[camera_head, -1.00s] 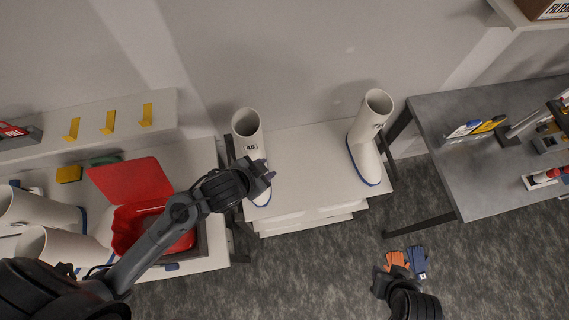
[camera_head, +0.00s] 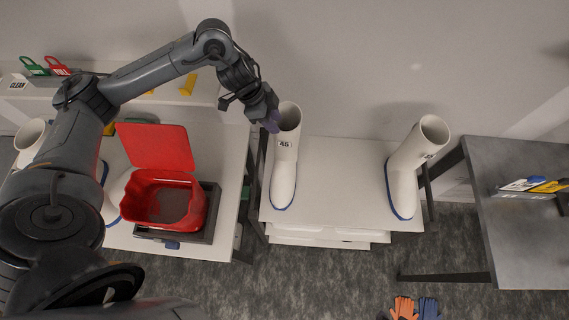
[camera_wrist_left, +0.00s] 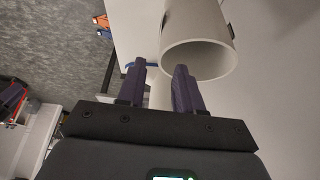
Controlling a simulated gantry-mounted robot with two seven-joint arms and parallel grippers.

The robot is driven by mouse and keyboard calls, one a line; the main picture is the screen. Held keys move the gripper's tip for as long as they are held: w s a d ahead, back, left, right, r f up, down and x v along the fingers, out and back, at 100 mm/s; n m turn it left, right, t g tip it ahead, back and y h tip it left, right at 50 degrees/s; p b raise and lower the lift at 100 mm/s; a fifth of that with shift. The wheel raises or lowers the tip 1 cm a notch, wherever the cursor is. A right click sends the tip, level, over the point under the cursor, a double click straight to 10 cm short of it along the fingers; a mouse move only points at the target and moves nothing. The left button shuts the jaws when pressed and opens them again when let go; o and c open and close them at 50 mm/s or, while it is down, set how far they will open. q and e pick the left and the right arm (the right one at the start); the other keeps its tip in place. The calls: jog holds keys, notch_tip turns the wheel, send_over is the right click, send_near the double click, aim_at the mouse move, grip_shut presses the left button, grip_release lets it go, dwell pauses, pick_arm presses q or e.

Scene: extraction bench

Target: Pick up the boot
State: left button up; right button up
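A white boot with a blue sole and a "45" label (camera_head: 284,165) stands upright on the white bench. A second white boot (camera_head: 403,178) stands to its right on the same bench. My left gripper (camera_head: 272,122) is at the upper left of the first boot's open top. In the left wrist view its two purple fingers (camera_wrist_left: 160,88) are apart, with the boot's round rim (camera_wrist_left: 198,58) just beyond the right finger. I see nothing held between them; whether a finger touches the rim I cannot tell. My right gripper is not clearly visible.
The white bench (camera_head: 340,165) has free room between the boots. A red open-lidded bin (camera_head: 160,178) sits in a grey tray on the left bench, near more white boots (camera_head: 32,135). A grey table (camera_head: 510,210) stands right.

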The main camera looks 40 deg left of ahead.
aim_at(282, 132)
pick_arm(q)
jog(key=shift+a+f, duration=0.15)
jog(key=shift+f, duration=0.15)
jog(key=x, duration=0.4)
jog(key=shift+f, duration=0.2)
jog(key=x, duration=0.2)
jog(key=p+x, duration=0.1)
jog(key=x, duration=0.1)
jog(key=shift+w+d, duration=0.1)
jog(key=shift+d, duration=0.25)
jog(key=shift+w+d+f, duration=0.1)
jog(key=shift+w+f, duration=0.05)
jog(key=shift+f, duration=0.4)
grip_shut()
